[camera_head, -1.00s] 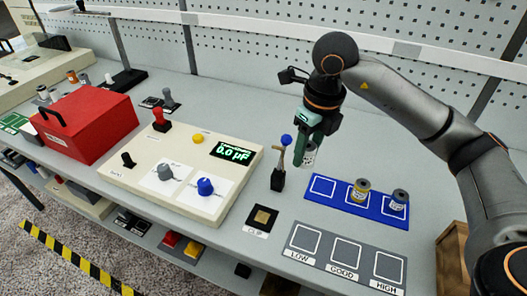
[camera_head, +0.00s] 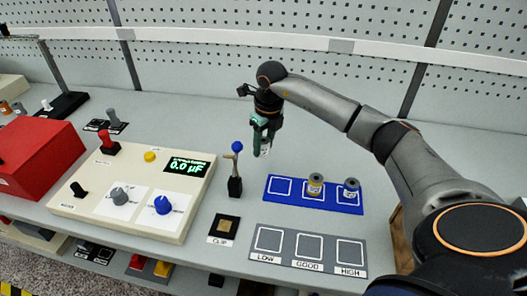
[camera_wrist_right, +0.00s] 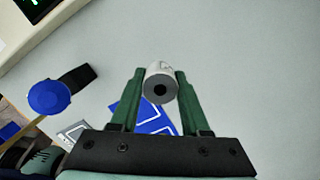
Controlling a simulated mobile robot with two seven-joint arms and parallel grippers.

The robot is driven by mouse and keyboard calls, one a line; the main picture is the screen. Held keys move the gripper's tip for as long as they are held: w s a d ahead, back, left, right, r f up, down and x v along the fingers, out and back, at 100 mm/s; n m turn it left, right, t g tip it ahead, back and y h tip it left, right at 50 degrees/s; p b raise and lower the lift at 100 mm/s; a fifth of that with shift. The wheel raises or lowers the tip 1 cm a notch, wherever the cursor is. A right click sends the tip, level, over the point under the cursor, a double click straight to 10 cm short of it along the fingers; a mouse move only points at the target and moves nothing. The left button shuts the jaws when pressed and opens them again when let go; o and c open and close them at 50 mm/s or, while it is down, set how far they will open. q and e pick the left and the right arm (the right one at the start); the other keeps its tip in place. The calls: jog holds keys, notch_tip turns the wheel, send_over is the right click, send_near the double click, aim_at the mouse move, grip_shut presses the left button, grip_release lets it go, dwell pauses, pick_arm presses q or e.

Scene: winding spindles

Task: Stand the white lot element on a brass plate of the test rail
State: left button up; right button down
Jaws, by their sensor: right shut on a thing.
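My right gripper (camera_head: 263,146) is shut on the white lot element (camera_wrist_right: 162,75), a short pale cylinder. In the right wrist view its round end with a dark central hole faces the camera, between the two green fingers (camera_wrist_right: 160,92). In the head view the element is small and mostly covered by the fingers, held behind the blue tray's left end. A brass plate (camera_head: 228,225) lies on a small dark pad labelled like "CLIP", nearer the front and left of the gripper. My left gripper is not in view.
A blue-knobbed lever (camera_head: 236,170) stands between the meter panel (camera_head: 137,205) and the gripper. The blue tray (camera_head: 297,197) holds two cylinders (camera_head: 315,184) in its middle and right squares. A grey tray (camera_head: 309,268) marked LOW, GOOD, HIGH is empty. The bench behind is clear.

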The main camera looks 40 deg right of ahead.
aim_at(264, 154)
jog(key=shift+w+d+f, duration=0.2)
jog(key=shift+f, duration=0.2)
jog(key=shift+f+p, duration=0.4)
jog(key=shift+f, duration=1.1)
jog(key=shift+f, duration=0.25)
jog(key=shift+c, duration=1.9)
grip_release()
jog(key=shift+r, duration=0.1)
